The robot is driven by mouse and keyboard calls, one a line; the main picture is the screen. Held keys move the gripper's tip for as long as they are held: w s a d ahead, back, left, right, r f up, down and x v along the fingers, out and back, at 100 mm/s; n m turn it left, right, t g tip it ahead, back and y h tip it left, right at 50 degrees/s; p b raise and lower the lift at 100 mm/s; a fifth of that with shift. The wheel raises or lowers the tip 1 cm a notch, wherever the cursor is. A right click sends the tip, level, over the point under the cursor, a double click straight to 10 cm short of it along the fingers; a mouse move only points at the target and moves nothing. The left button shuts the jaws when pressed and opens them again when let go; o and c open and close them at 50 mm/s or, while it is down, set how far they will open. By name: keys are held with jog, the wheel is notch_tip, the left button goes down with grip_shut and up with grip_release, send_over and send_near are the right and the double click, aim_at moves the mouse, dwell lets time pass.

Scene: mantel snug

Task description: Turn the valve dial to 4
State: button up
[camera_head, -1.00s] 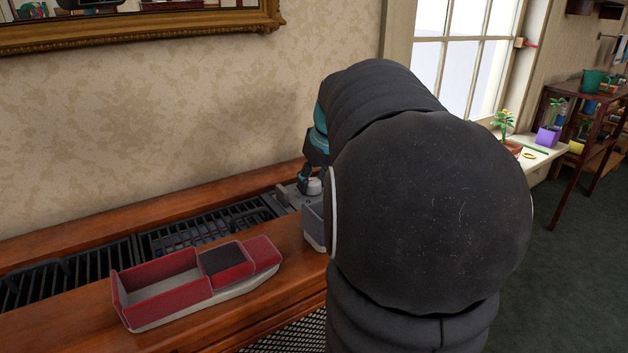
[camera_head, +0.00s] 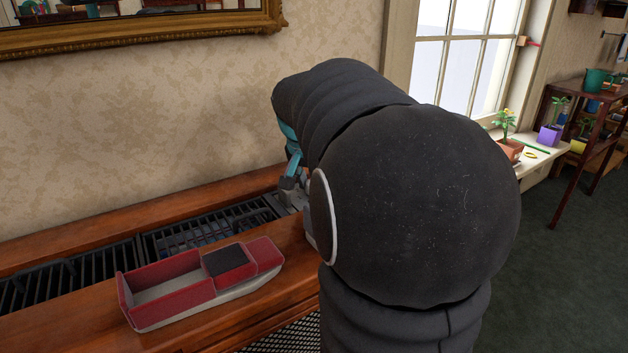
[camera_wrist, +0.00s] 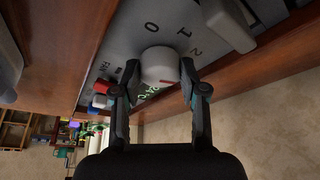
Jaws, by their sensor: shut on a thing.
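In the wrist view the valve dial (camera_wrist: 160,64) is a pale, round knob on a grey panel (camera_wrist: 120,50). The numerals 0, 1 and 2 show on the panel, with other markings partly hidden. A small red mark sits on the dial's lower right side in the picture. My gripper (camera_wrist: 160,74) is shut on the dial, with one dark finger at each side. In the head view my arm hides the dial and most of my gripper; part of the panel (camera_head: 292,198) shows beside it.
A red and white toy boat (camera_head: 200,285) lies on the wooden ledge (camera_head: 195,330), left of my arm. A dark grille (camera_head: 205,232) runs along the ledge. Potted plants (camera_head: 508,149) stand by the window at right. Small red and blue things (camera_wrist: 100,95) lie near the panel.

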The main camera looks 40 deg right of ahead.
jog(key=m+g, duration=0.1)
jog(key=m, duration=0.2)
jog(key=m+g, duration=0.1)
jog(key=m, duration=0.2)
jog(key=shift+w+a+g+h, duration=0.1)
jog(key=shift+w+g+h, duration=0.05)
jog(key=shift+g+h, duration=0.15)
jog(key=m+g, duration=0.1)
jog(key=m, duration=0.1)
jog(key=m+p, duration=0.1)
jog(key=m, duration=0.2)
jog(key=shift+f+g, duration=0.1)
jog(key=shift+g, duration=0.3)
jog(key=shift+w+m, duration=0.1)
jog(key=shift+m, duration=0.4)
jog(key=o, duration=1.1)
jog(key=v, duration=1.2)
jog(key=shift+w+d, duration=0.1)
jog(key=shift+d, duration=0.15)
